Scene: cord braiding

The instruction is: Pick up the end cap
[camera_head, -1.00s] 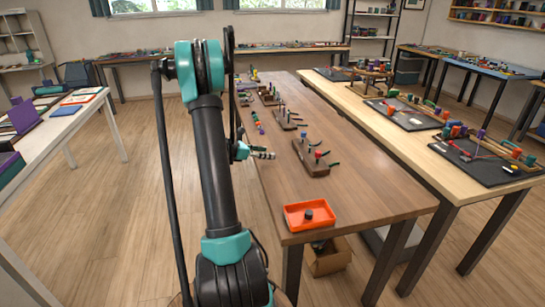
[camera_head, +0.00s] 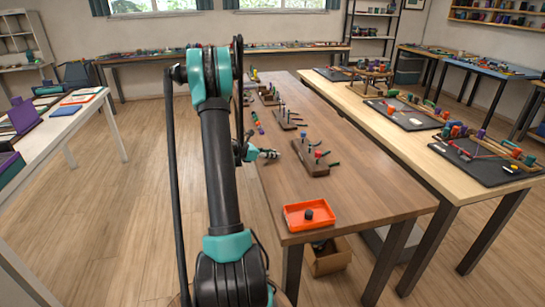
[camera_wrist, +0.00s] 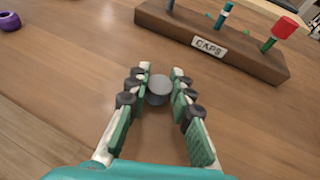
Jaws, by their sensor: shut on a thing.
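A grey cylindrical end cap (camera_wrist: 158,90) sits between the fingertips of my gripper (camera_wrist: 160,87) in the wrist view. The fingers are closed on its two sides, low over the wooden table. I cannot tell if the cap still touches the table. In the head view my gripper (camera_head: 268,154) is at the left edge of the brown table, left of a dark wooden block; the cap cannot be made out there.
A wooden block labelled "CAPS" (camera_wrist: 208,45) with pegs, one topped red (camera_wrist: 285,27), stands just beyond the gripper. A purple ring (camera_wrist: 10,22) lies at upper left. An orange tray (camera_head: 292,222) holding a dark piece is at the table's near end. Table (camera_head: 350,190) between is clear.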

